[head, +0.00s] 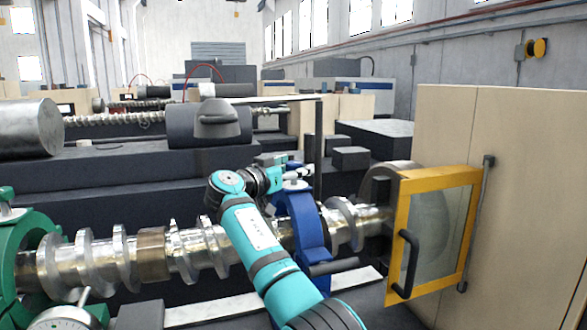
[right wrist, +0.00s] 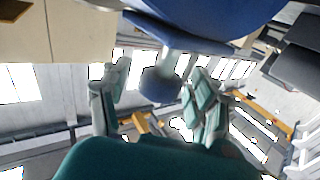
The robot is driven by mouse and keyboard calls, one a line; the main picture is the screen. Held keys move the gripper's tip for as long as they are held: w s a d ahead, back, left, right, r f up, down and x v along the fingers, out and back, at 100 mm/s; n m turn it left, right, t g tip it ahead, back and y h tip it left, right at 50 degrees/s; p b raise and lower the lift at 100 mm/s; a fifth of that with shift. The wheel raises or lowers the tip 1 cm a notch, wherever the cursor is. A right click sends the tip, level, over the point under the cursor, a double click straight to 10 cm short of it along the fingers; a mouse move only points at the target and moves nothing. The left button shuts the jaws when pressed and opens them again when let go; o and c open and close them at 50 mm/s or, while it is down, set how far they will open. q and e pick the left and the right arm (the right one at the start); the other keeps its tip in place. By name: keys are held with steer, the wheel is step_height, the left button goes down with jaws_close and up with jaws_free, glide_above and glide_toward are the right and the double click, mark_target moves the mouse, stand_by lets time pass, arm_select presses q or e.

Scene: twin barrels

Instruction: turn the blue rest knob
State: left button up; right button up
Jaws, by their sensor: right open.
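The blue rest (head: 300,230) stands around the shiny screw shaft (head: 200,248) in the head view. Its blue body (right wrist: 210,18) fills the top of the right wrist view. The blue knob (right wrist: 160,86) is a short cylinder on a pale stem below that body. My right gripper (head: 288,178) is at the top of the blue rest, with the arm reaching up from the lower right. In the right wrist view its fingers (right wrist: 160,80) are open, one on each side of the knob, with gaps visible. The knob is not clear in the head view. My left gripper is not in view.
A green rest (head: 40,240) holds the shaft at the left, with a dial gauge (head: 65,318) in front of it. A yellow-framed door (head: 403,235) with a dark handle stands right of the blue rest, beside a beige cabinet (head: 530,200). Dark machine beds lie behind.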

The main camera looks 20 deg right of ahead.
steer(key=v, duration=1.2)
steer(key=shift+w, duration=0.1)
